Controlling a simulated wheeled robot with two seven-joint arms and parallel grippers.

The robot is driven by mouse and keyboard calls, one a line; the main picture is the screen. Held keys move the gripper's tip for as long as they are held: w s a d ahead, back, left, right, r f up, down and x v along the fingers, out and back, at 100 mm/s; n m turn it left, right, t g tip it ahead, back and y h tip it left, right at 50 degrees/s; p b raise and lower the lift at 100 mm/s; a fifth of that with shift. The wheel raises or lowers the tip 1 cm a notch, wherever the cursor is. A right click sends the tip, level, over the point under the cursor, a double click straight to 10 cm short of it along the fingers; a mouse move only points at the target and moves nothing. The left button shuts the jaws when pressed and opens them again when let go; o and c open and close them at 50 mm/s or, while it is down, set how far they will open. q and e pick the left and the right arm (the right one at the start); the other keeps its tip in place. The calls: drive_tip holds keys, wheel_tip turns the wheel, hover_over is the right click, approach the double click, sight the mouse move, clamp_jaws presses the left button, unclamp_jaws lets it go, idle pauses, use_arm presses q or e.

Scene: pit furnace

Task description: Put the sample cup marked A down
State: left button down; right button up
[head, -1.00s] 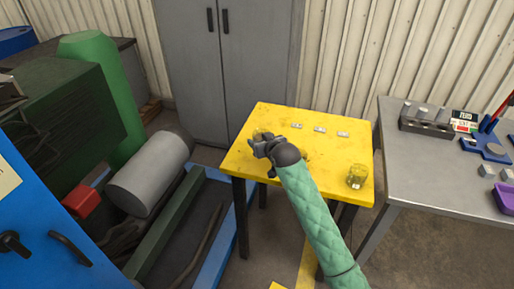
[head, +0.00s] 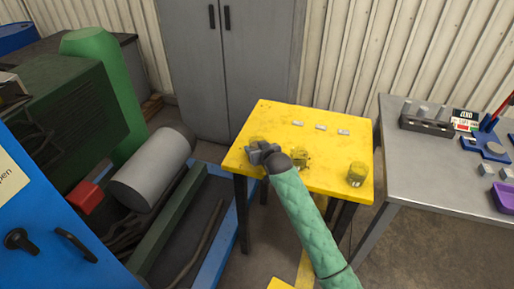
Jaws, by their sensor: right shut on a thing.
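My right gripper (head: 262,152) is over the left part of the yellow table (head: 330,181), shut on a yellowish see-through sample cup (head: 257,141). The gripper covers much of this cup, and no letter can be read on it. I cannot tell whether its base touches the tabletop. A second yellowish cup (head: 301,159) stands just right of the gripper, partly behind my wrist. A third cup (head: 356,174), with a small pale label, stands near the table's right front corner. My left gripper is out of view.
Small pale tags (head: 320,127) lie in a row along the table's back. A grey bench (head: 420,165) at the right carries a rack (head: 426,122) and a purple tray (head: 503,196). A grey cabinet (head: 245,75) stands behind. The table's middle has bare room.

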drive_tip(key=o, duration=1)
drive_tip(key=shift+c, duration=0.2)
drive_tip(key=shift+s+d, duration=0.1)
drive_tip(key=shift+s, duration=0.05)
drive_tip(key=b+v, duration=0.2)
drive_tip(key=v, duration=0.8)
drive_tip(key=shift+s+d+r, duration=0.15)
drive_tip(key=shift+s+r, duration=0.05)
drive_tip(key=shift+s, duration=0.1)
drive_tip(key=shift+s+d+r, duration=0.2)
drive_tip(key=shift+s+r, duration=0.05)
drive_tip(key=shift+s, duration=0.1)
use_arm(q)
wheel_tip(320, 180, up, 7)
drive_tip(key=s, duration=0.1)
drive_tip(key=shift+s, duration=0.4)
